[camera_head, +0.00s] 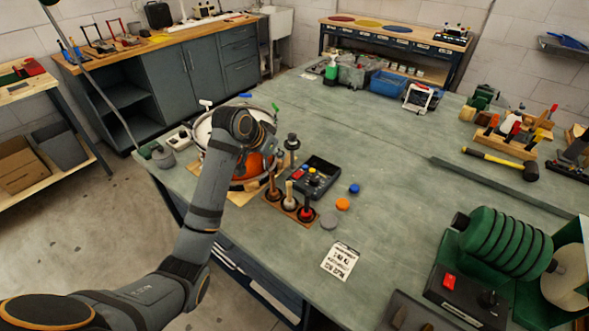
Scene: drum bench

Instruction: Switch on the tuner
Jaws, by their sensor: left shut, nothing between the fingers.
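A drum (203,131) with a pale rim and an orange shell stands near the bench's left edge, partly hidden by my left arm. My left gripper (267,143) is over the drum's right side, mostly hidden by my wrist; it is shut and empty. A dark box (318,180) with small red and yellow parts lies to the right of the drum. A small pale box (179,139) sits left of the drum. I cannot tell for certain which of these is the tuner, and no switch state is readable. My right gripper is not in view.
A wooden rack (287,205) of upright handled tools stands in front of the dark box. Blue, orange and grey discs (342,204) and a printed card (340,261) lie nearby. A green roller machine (505,243) is at the right. The bench's middle is clear.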

